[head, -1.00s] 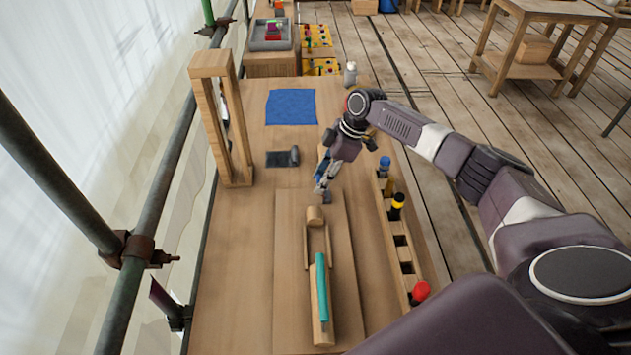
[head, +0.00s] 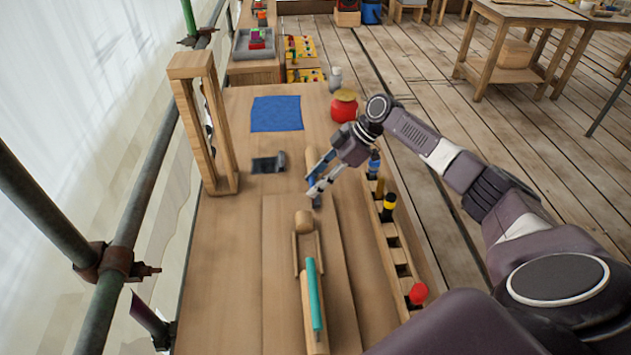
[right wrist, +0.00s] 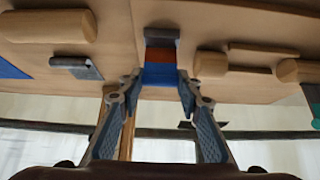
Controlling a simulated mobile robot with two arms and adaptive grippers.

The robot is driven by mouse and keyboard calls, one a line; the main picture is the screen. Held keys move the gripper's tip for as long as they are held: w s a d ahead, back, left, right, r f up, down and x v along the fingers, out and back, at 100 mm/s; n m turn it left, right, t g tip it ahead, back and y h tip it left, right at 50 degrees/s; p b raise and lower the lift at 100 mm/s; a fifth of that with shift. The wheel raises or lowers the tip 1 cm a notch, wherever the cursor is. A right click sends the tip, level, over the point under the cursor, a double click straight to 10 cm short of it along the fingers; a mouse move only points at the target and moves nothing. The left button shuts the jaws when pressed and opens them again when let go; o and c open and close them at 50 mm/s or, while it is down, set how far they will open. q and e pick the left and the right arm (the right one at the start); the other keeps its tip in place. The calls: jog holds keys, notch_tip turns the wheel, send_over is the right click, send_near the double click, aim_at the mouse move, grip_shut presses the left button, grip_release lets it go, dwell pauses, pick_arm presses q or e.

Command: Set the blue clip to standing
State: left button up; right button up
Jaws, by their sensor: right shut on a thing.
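My right gripper (head: 314,187) is low over the bench, just behind the wooden cylinder end of the long wooden piece. In the right wrist view its fingers (right wrist: 158,88) are shut on a blue block-like piece with a brown band and a grey far end, which I take for the blue clip (right wrist: 160,72). In the head view only a small blue-grey part of the clip (head: 317,201) shows below the fingertips. Whether it touches the bench is hard to tell. My left gripper is not in view.
A slotted wooden rack (head: 392,254) with coloured tools stands right of the gripper. A red jar (head: 343,108) is behind it. A teal bar (head: 314,295) is in front.

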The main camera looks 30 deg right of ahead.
jog(key=o, duration=1.2)
jog(key=shift+c, duration=0.2)
jog(key=v, duration=1.2)
jog(key=shift+w, duration=0.1)
